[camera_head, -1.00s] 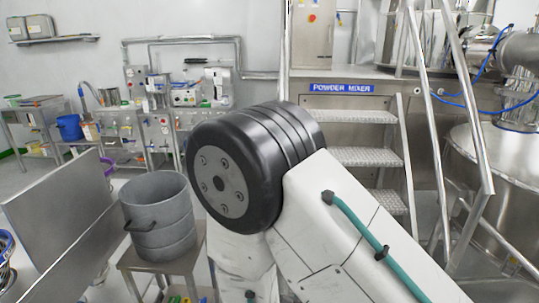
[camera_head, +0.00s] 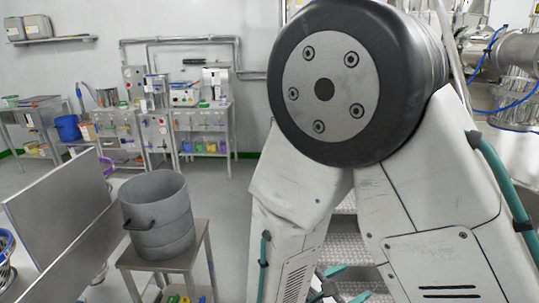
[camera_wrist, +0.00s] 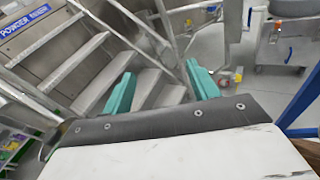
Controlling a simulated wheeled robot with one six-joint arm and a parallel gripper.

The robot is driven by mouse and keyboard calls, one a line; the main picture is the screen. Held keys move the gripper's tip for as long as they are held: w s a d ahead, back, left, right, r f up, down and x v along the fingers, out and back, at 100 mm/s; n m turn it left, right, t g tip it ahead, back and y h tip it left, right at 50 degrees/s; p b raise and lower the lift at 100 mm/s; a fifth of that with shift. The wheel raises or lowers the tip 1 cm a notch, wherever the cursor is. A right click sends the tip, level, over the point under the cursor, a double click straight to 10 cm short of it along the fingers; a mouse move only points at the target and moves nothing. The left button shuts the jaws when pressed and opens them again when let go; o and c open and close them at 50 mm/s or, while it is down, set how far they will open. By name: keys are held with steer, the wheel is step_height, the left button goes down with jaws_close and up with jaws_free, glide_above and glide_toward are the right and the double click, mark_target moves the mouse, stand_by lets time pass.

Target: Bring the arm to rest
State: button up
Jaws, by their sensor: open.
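My arm fills the right half of the head view, with its large dark round joint high up and its white links folded down on both sides. In the wrist view my gripper (camera_wrist: 160,88) has two teal fingers standing well apart, with nothing between them. Beyond the fingers are metal steps. In the head view, teal pieces show low beside the arm, and they may be the fingers; the arm hides much of that area.
A grey metal pot (camera_head: 158,215) stands on a small steel stand (camera_head: 190,262) left of my arm. A steel panel (camera_head: 60,205) stands further left. Steps (camera_wrist: 150,85) with railings are close to the gripper. Equipment benches (camera_head: 205,118) line the back wall; the floor before them is clear.

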steer(key=s+d+r+m+g+y, duration=0.3)
steer(key=s+r+m+y, duration=0.4)
steer(key=m, duration=0.4)
steer(key=s+d+r+m+g+y, duration=0.4)
steer(key=s+d+r+m+y, duration=0.2)
steer(key=s+r+m, duration=0.3)
step_height(320, 180, up, 3)
steer(key=shift+s+r+m+y, duration=0.2)
steer(key=shift+m+y, duration=0.2)
steer(key=shift+m, duration=0.8)
steer(key=shift+d, duration=0.1)
